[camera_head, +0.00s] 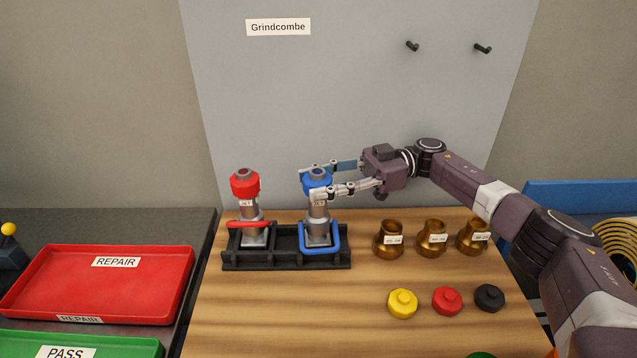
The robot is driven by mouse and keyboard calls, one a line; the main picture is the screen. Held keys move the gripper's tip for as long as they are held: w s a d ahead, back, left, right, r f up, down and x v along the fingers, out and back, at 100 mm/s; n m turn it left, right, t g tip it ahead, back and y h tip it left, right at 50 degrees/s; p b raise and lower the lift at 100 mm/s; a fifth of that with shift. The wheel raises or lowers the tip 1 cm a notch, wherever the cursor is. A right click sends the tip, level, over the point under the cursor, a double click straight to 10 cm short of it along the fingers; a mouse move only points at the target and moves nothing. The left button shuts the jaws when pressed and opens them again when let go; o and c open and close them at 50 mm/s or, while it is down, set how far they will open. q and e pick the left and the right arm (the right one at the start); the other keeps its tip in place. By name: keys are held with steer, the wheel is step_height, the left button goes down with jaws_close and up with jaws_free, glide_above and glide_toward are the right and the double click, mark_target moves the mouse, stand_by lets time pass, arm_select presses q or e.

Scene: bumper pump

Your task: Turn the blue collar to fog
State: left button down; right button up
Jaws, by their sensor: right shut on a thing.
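The blue collar (312,184) is the ring at the top of a silver nozzle (318,226) that stands upright in a black rack (287,262). My right gripper (312,182) reaches in from the right and is shut on the blue collar, one finger behind it and one in front. The front finger hides part of the collar. A small label on the collar is too small to read with certainty. A second nozzle with a red collar (245,183) stands upright at the left in the same rack. My left gripper is not in view.
Several brass pieces stand right of the rack, one of them a labelled brass cup (389,240). Yellow (403,304), red (447,301) and black (489,298) caps lie in front. A red REPAIR tray (100,285) and a green PASS tray (130,346) are at left. The front-left wood is clear.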

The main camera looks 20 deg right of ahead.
steer(key=o, duration=1.2)
steer(key=d, duration=0.7)
steer(key=shift+w+d, duration=0.15)
steer(key=shift+d, duration=0.05)
steer(key=shift+r, duration=0.1)
